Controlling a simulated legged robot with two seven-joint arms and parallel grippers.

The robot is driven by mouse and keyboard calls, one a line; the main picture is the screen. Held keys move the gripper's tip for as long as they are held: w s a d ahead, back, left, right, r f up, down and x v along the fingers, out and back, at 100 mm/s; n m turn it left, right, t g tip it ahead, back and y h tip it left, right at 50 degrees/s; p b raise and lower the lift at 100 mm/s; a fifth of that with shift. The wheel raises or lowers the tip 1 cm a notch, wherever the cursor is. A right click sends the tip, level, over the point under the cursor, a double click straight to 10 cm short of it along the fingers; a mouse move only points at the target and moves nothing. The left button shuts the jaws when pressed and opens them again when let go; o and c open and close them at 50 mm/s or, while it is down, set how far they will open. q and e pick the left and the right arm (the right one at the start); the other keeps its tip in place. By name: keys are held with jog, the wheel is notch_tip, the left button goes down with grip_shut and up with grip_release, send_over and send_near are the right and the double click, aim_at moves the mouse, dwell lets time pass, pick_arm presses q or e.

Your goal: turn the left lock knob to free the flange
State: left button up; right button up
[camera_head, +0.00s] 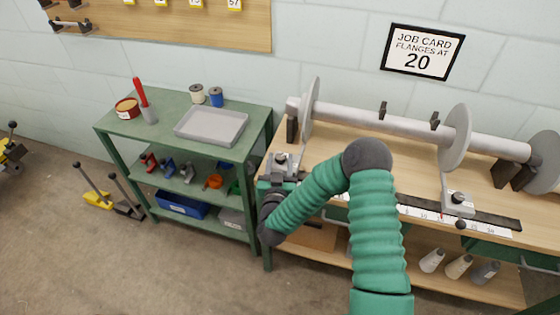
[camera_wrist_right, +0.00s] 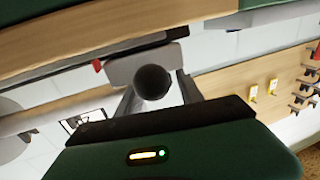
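The left lock knob (camera_head: 280,158) is a small dark knob on a grey block at the left end of the bench rail. The left flange (camera_head: 311,105), a grey disc, stands on the beam just above it. My right gripper (camera_head: 281,177) is at this block, partly hidden by my arm. In the right wrist view, a round dark knob (camera_wrist_right: 152,82) sits between the two fingers of my right gripper (camera_wrist_right: 157,92). The fingers look apart, with a gap on the right side; contact is unclear. My left gripper is not in view.
The grey beam (camera_head: 380,122) carries more flanges to the right. A second lock block (camera_head: 457,204) sits on the scale rail at right. A green cart (camera_head: 115,123) with a grey tray (camera_head: 211,124) stands left of the wooden bench (camera_head: 345,150). Cones stand on the lower shelf.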

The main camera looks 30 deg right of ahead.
grip_shut()
jog(key=shift+s+d+n+t+y, duration=0.1)
jog(key=shift+n+t+y, duration=0.45)
jog(key=shift+y, duration=0.25)
jog(key=shift+d+n+t+y, duration=0.1)
jog(key=shift+n+t+y, duration=0.35)
jog(key=shift+n+y, duration=0.4)
jog(key=n+y, duration=0.1)
jog(key=y, duration=0.1)
jog(key=n+t+y, duration=0.1)
jog(key=y, duration=0.1)
jog(key=n+y+b, duration=0.1)
jog(key=y, duration=0.1)
jog(key=shift+s+d+f+n+t, duration=0.1)
jog(key=shift+d+n+t, duration=0.2)
jog(key=shift+d+n+y+b, duration=0.1)
jog(key=shift+n+y+b, duration=0.25)
jog(key=shift+n+y, duration=1.05)
jog(key=shift+y, duration=0.65)
